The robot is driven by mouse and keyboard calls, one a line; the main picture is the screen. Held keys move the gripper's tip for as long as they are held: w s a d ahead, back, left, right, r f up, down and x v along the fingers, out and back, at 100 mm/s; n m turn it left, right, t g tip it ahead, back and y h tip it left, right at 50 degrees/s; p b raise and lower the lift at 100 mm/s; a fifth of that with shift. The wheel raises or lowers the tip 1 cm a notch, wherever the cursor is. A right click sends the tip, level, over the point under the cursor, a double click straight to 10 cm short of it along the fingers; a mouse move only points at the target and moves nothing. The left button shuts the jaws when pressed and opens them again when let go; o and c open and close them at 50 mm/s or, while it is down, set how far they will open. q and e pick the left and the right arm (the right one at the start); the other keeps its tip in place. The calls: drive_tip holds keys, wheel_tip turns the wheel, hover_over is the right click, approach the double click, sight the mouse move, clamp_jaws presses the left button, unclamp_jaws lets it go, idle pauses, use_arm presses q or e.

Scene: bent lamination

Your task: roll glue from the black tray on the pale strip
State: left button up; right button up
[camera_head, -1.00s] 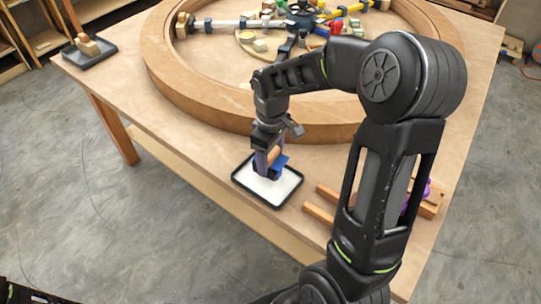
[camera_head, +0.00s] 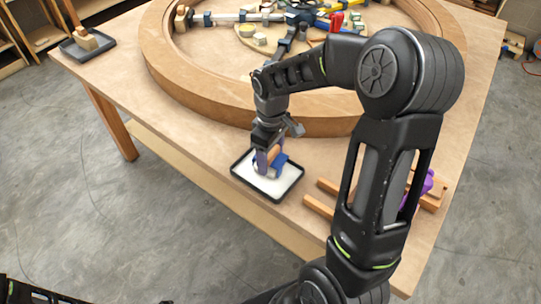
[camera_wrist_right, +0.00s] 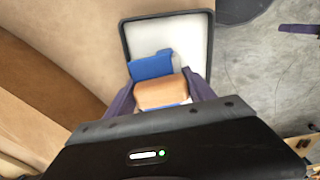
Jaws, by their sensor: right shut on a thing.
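The black tray (camera_head: 240,179) holds white glue and sits near the table's front edge; its rim also shows in the right wrist view (camera_wrist_right: 213,50). My right gripper (camera_head: 268,160) points down over the tray, shut on the wooden handle (camera_wrist_right: 162,92) of a roller with a blue frame (camera_wrist_right: 150,66). The roller is down in the tray; its underside is hidden, so contact with the glue cannot be made out. A large curved tan wooden ring (camera_head: 200,98) lies behind the tray. I cannot pick out the pale strip for certain. My left gripper is not in view.
Wooden bars (camera_head: 319,205) and a purple thing (camera_head: 428,182) lie right of the tray, partly behind my right arm. A dark tray with a wooden block (camera_head: 88,42) is at the far left corner. Clamps and coloured parts (camera_head: 300,20) fill the ring. The table left of the tray is clear.

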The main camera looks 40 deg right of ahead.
drive_tip(key=shift+r, duration=0.15)
drive_tip(key=shift+r+p, duration=2.4)
drive_tip(key=shift+r, duration=0.6)
drive_tip(key=shift+r, duration=0.1)
